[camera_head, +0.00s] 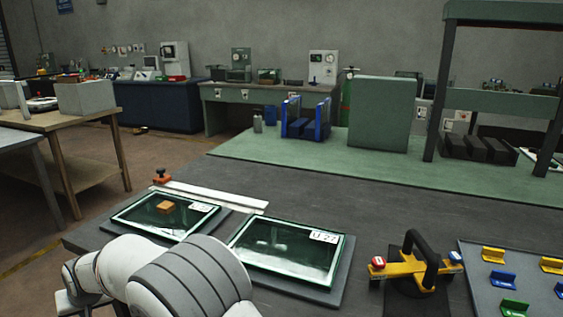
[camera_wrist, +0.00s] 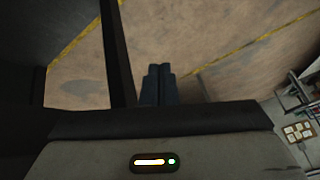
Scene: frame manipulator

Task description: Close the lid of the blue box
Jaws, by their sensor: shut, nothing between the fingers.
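I cannot clearly make out a box with a lid in either view. In the head view, a blue open rack-like object (camera_head: 305,120) stands at the far edge of the green mat, with upright blue sides and dark pieces between them. Whether it has a lid, I cannot tell. My gripper (camera_wrist: 158,72) shows in the wrist view with its two dark fingers together and nothing between them. It is over bare brown floor, away from any task object. In the head view my white arm covers the lower left, and the gripper is out of sight.
Two green-framed glass panels (camera_head: 288,248) (camera_head: 146,217) lie on the dark table. A yellow tool with a black handle (camera_head: 420,266) and a tray with coloured pieces (camera_head: 475,262) are at the right. A green block (camera_head: 380,113) stands behind. The middle of the table is clear.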

